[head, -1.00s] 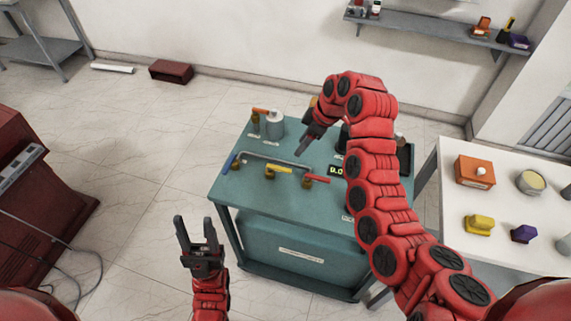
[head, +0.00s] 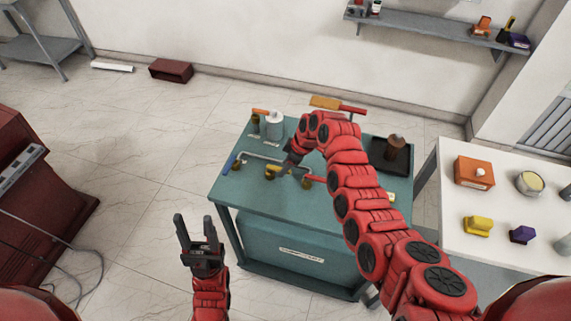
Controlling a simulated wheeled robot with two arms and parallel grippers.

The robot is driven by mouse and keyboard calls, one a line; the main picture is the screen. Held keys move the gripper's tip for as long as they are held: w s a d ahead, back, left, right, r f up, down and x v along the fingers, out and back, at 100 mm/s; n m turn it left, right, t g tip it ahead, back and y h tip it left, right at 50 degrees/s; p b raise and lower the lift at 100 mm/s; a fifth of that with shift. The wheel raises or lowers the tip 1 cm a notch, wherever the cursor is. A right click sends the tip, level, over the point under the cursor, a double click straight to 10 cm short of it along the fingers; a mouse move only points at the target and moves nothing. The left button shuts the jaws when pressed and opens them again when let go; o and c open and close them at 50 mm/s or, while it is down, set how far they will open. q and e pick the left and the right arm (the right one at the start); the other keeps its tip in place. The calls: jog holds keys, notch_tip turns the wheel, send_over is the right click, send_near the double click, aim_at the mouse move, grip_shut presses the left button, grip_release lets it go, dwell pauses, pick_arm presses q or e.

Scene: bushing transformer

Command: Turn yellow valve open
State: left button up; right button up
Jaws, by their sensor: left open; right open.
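The yellow valve (head: 270,172) sits on the pipe on the teal table (head: 235,189), with its handle partly hidden by my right gripper. My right gripper (head: 284,170) is open, pointing down and left at the yellow valve from above. I cannot tell whether its fingers touch the handle or straddle it. My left gripper (head: 195,238) is open and empty, fingers up, in front of the table's left front corner and away from the valves.
A blue-handled valve (head: 231,162) is to the left and a red-handled valve (head: 313,180) to the right. A grey canister (head: 274,125) stands at the back left. A dark tray (head: 404,160) lies at the right. A white table (head: 436,190) stands close beside the teal one.

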grip_shut()
dwell(0.3)
dwell(1.2)
